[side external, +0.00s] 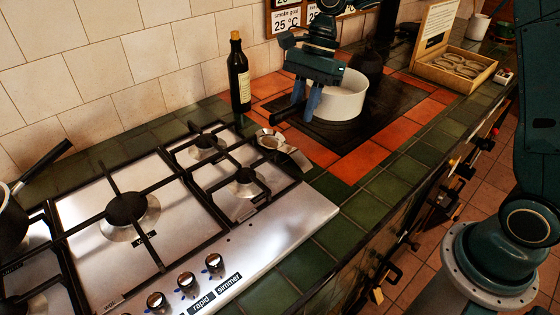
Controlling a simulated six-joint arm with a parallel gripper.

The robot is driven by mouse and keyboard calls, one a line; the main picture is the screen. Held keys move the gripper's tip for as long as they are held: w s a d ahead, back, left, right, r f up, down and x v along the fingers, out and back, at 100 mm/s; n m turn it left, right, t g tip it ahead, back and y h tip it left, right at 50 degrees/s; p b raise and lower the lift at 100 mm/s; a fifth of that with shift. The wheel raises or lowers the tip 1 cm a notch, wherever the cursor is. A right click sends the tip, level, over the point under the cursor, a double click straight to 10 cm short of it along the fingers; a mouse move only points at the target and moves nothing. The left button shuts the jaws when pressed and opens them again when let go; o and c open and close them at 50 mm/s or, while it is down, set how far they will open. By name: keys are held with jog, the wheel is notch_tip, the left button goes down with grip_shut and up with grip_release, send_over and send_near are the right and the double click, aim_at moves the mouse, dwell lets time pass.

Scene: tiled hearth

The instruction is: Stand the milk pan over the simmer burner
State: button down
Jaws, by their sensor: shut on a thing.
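The milk pan (349,97) is white with a dark handle (286,112) pointing left toward the hob. It stands upright, or very nearly so, over a dark square plate (393,103) at the back right. My gripper (305,108) points down at the pan's left side and is shut on its handle; the fingers partly hide the handle. The steel gas hob (282,225) has two small burners at its right end, one at the back (207,143) and one at the front (245,178). Their own labels are too small to read. A "simmer" label (229,283) sits by the front knobs.
A dark corked bottle (239,78) stands behind the hob's right end. A small metal dish (270,139) lies between hob and plate. Another pan (12,215) sits at far left. A wooden box (455,72) is at back right. Iron grates rise over the burners.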

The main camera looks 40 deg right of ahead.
jog(key=w+a+f, duration=0.2)
jog(key=w+a, duration=0.1)
jog(key=a, duration=0.8)
jog(key=w+a+f, duration=0.2)
jog(key=w+a, duration=0.1)
jog(key=a, duration=0.8)
jog(key=shift+w+a+f, duration=0.2)
jog(key=shift+w+f, duration=0.05)
jog(key=shift+w, duration=0.15)
jog(key=shift+f, duration=0.2)
jog(key=shift+f, duration=3.3)
jog(key=c, duration=1.2)
grip_release()
jog(key=shift+o, duration=0.2)
jog(key=shift+s+f, duration=0.1)
jog(key=shift+f, duration=0.05)
